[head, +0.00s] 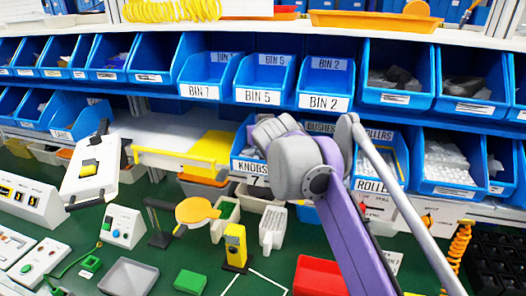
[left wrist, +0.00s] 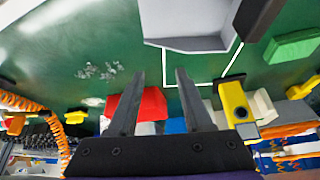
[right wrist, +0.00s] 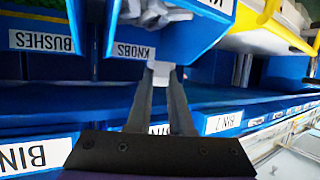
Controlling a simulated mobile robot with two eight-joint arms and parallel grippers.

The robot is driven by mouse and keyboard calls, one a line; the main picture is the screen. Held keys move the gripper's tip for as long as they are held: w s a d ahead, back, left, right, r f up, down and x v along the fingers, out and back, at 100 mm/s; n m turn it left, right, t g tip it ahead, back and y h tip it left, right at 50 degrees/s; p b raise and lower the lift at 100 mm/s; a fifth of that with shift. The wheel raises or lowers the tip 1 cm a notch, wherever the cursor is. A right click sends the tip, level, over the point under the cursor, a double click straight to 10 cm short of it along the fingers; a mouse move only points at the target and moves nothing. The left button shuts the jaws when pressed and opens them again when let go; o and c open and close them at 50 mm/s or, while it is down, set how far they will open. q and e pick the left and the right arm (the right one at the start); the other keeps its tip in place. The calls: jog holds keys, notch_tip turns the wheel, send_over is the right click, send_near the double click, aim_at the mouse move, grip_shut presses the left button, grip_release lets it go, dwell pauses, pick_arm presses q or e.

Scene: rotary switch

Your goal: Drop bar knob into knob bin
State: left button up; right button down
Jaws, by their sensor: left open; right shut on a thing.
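The knob bin (head: 250,168), a blue bin labelled KNOBS, stands on the lower shelf in the head view, partly hidden by my right arm. In the right wrist view the knob bin (right wrist: 172,38) appears upside down at the top, with pale pieces inside. My right gripper (right wrist: 161,75) is shut on a small light grey piece (right wrist: 160,69), apparently the bar knob, mostly hidden between the fingertips. It is close to the bin's labelled front; the exact gap cannot be told. My left gripper (left wrist: 156,75) is open and empty, pointing over the green work surface.
The roller bin (head: 374,186) and bushes bin stand right of the knob bin. BIN 5 (head: 263,75) and its neighbours are on the shelf above. A yellow box (head: 212,147) is left of the knob bin. A red tray (head: 318,276) and yellow block (head: 235,244) stand on the green surface.

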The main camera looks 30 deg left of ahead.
jog(key=shift+f, duration=0.3)
jog(key=shift+w, duration=0.1)
jog(key=c, duration=0.7)
grip_release()
jog(key=shift+c, duration=0.2)
jog(key=v, duration=1.1)
